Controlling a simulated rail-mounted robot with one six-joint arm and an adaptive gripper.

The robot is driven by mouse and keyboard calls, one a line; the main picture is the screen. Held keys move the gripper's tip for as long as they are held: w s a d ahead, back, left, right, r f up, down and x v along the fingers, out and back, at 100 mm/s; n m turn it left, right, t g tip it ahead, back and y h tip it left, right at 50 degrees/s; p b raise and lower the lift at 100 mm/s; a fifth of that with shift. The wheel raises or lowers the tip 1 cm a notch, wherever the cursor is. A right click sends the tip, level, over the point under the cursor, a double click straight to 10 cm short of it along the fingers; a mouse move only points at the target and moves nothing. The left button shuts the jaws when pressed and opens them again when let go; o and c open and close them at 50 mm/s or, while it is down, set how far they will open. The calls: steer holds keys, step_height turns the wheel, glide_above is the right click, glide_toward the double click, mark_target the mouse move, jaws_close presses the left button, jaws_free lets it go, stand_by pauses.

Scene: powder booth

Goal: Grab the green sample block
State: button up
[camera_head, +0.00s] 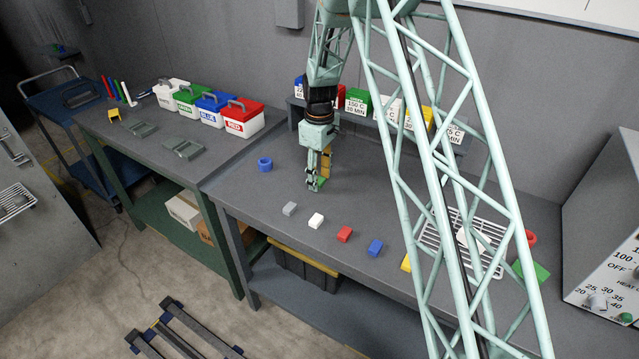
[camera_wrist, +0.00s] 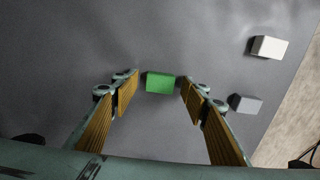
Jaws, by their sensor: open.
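The green sample block (camera_wrist: 161,82) lies on the grey bench top. In the wrist view it sits between the tips of my gripper's two yellow-padded fingers, with a gap to at least the right finger. My gripper (camera_wrist: 159,90) is open and holds nothing. In the head view my gripper (camera_head: 318,181) points down at the bench, and only a little of the green block shows around the fingers. How high the fingertips are above the bench is hard to tell.
A grey block (camera_head: 290,208), white block (camera_head: 316,220), red block (camera_head: 344,234) and blue block (camera_head: 375,247) form a row toward the front edge. A blue ring (camera_head: 265,164) lies to the left. Labelled boxes (camera_head: 357,101) stand behind. A wire rack (camera_head: 437,238) is at the right.

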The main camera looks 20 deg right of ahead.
mark_target(320, 180)
steer(key=c, duration=0.9)
steer(key=shift+c, duration=0.2)
steer(key=shift+r, duration=0.2)
steer(key=shift+r, duration=1.65)
steer(key=s, duration=0.5)
steer(key=s+r, duration=0.1)
steer(key=s, duration=1)
steer(key=shift+a+r, duration=0.15)
steer(key=shift+a, duration=0.15)
